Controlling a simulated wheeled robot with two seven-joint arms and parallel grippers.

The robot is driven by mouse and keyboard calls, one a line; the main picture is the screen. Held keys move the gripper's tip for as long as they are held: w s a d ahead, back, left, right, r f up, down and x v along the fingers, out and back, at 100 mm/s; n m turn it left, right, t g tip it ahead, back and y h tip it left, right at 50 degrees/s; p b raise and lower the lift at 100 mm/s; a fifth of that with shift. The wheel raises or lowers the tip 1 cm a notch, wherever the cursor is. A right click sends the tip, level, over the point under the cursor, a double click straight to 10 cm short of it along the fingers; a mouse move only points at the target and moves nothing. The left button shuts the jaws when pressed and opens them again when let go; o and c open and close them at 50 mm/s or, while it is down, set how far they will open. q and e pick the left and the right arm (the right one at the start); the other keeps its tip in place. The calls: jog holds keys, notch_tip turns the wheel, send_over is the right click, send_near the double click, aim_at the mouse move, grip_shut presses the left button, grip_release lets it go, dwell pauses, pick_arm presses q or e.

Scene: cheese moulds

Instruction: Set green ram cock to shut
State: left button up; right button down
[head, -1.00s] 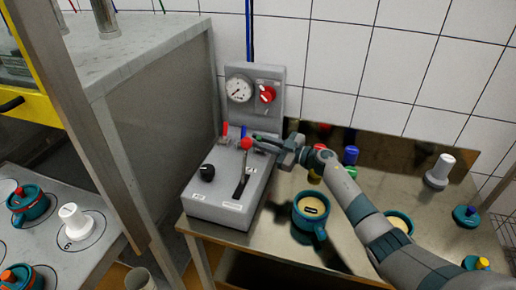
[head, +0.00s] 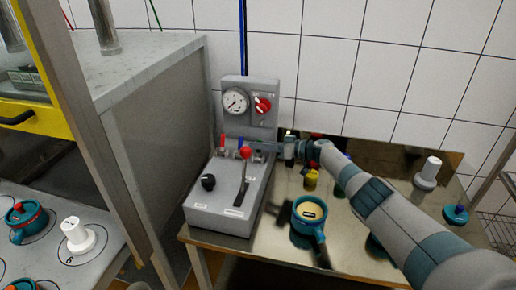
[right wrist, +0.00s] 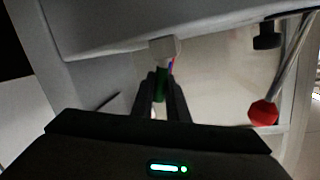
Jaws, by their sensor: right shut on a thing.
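The grey control box (head: 225,205) stands at the left end of the metal table. At its back are a red cock handle (head: 222,140) and a blue cock handle (head: 241,134), both roughly upright. My right gripper (head: 271,147) reaches in from the right at the back right of the box. In the right wrist view, the right gripper (right wrist: 160,92) is shut on the green cock handle (right wrist: 160,84), which joins a pale grey hub (right wrist: 164,48). The fingers largely hide the green handle in the head view. My left gripper is not in view.
A red-knobbed lever (head: 244,170) rises from the box just left of my right gripper. Behind it are a gauge (head: 235,101) and a red selector knob (head: 263,104). A teal cheese mould (head: 309,213) and a yellow-topped item (head: 311,178) stand on the table right of the box.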

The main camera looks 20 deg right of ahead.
jog(key=shift+w+d+f+m, duration=0.1)
jog(key=shift+w+m, duration=0.05)
jog(key=shift+m, duration=0.15)
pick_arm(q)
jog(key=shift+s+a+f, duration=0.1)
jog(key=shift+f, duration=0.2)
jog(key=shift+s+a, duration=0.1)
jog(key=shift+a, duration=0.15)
pick_arm(e)
jog(key=c, duration=1.7)
grip_release()
jog(key=shift+c, duration=0.2)
jog(key=shift+d, duration=0.1)
